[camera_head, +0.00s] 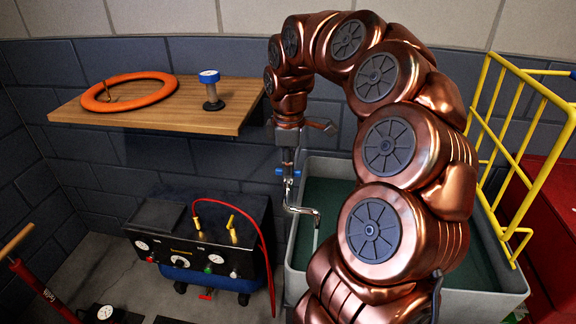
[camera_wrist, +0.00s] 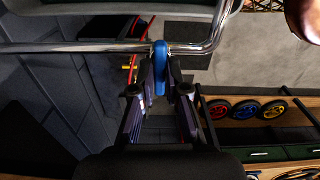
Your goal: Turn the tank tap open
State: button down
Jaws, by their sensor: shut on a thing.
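The tank tap has a blue lever handle (camera_head: 279,172) and a chrome spout (camera_head: 303,210) that bends down over the tank's left side. The tank (camera_head: 514,292) is a grey basin with dark green water, partly hidden behind my arm. My gripper (camera_head: 288,160) reaches down to the tap from above and is shut on the blue handle. In the wrist view, the blue handle (camera_wrist: 160,58) stands between the two fingers of my gripper (camera_wrist: 161,75), against the chrome pipe (camera_wrist: 90,47). The inner contact faces are partly hidden.
A wooden shelf (camera_head: 150,118) on the wall holds an orange ring (camera_head: 128,91) and a blue-topped stand (camera_head: 210,90). A black and blue compressor (camera_head: 190,255) with a red hose stands left of the tank. A yellow rack (camera_head: 530,85) rises at the right.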

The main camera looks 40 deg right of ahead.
jog(key=c, duration=1.2)
grip_release()
notch_tip(320, 180, up, 12)
jog(key=shift+a, duration=0.1)
